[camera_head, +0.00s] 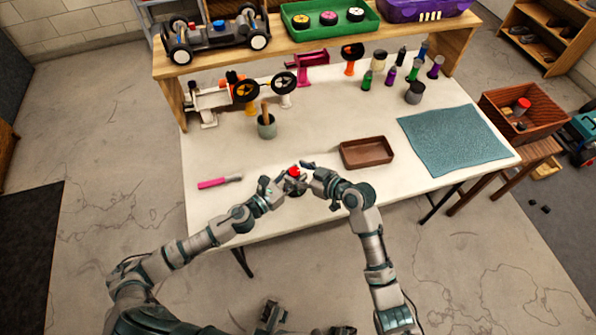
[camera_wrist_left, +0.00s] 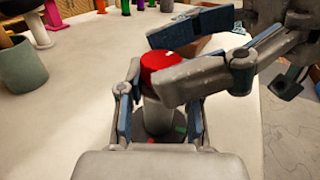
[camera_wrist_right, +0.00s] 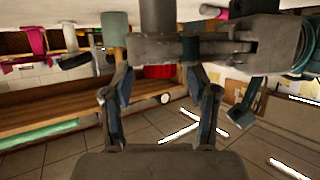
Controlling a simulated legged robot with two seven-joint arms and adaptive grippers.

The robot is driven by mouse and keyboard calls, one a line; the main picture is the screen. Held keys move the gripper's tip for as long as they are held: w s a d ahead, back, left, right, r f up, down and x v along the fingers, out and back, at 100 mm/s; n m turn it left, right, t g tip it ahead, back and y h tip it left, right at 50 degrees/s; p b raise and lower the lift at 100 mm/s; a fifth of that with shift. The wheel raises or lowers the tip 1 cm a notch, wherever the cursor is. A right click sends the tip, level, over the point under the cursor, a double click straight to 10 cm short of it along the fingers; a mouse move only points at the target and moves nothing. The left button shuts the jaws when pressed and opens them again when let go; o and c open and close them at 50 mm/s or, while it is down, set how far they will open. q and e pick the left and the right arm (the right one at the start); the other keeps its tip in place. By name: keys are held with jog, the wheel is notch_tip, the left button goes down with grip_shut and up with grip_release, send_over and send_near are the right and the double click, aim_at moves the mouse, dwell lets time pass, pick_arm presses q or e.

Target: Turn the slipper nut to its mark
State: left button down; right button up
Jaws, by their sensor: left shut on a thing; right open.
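The red slipper nut (camera_head: 294,171) sits on top of an upright grey post near the table's front edge. In the left wrist view the nut (camera_wrist_left: 160,68) shows a small pale mark on its top. The grey post (camera_wrist_left: 157,115) rises from a dark round base (camera_wrist_left: 160,137) with green and red marks. My left gripper (camera_wrist_left: 158,112) is shut on the post below the nut. My right gripper (camera_head: 310,172) is open, its fingers on either side of the nut; contact is unclear. In the right wrist view the nut (camera_wrist_right: 160,71) shows between the fingers, partly hidden.
A brown tray (camera_head: 366,153) lies to the right, with a teal mat (camera_head: 455,140) beyond. A pink-handled tool (camera_head: 213,183) lies at left. A grey-green cup (camera_head: 267,127) stands behind. Several bottles and car parts stand at the back under a shelf (camera_head: 280,50).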

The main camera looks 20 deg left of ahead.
jog(key=shift+a+f, duration=0.1)
jog(key=shift+a, duration=0.05)
grip_shut()
jog(key=shift+s+f+m+t+h, duration=0.15)
jog(key=shift+m+t+h, duration=0.45)
jog(key=shift+m+t, duration=0.35)
jog(key=shift+a+m+t+h, duration=0.15)
jog(key=shift+m+t+h, duration=0.85)
jog(key=shift+m+t, duration=0.3)
grip_release()
